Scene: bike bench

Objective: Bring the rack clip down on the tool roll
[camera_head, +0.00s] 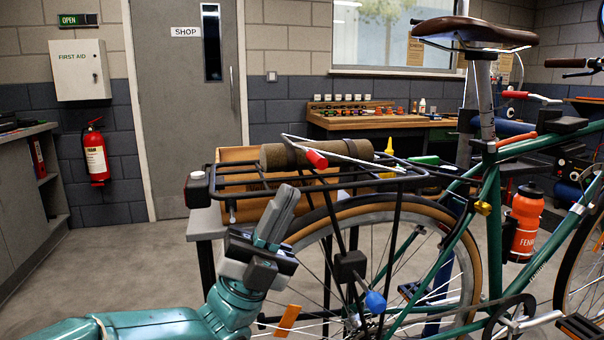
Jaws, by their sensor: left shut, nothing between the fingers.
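The tool roll (358,149), a brown-olive cylinder with a dark strap, lies on the bike's black rear rack (215,178). The rack clip (345,157), thin silver rods with a red tip (317,159), runs across the roll in the picture from the right end of the rack. I cannot tell whether its rods touch the roll. My left gripper (286,197) is shut and empty, fingers pointing up, in front of and below the rack and left of the rear wheel. My right gripper is not in view.
A wooden box (236,155) sits on a small grey table (204,224) behind the rack. The rear wheel (463,260), frame and saddle (456,31) fill the right side. A blue-tipped lever (375,302) is low beside the wheel. The floor at left is clear.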

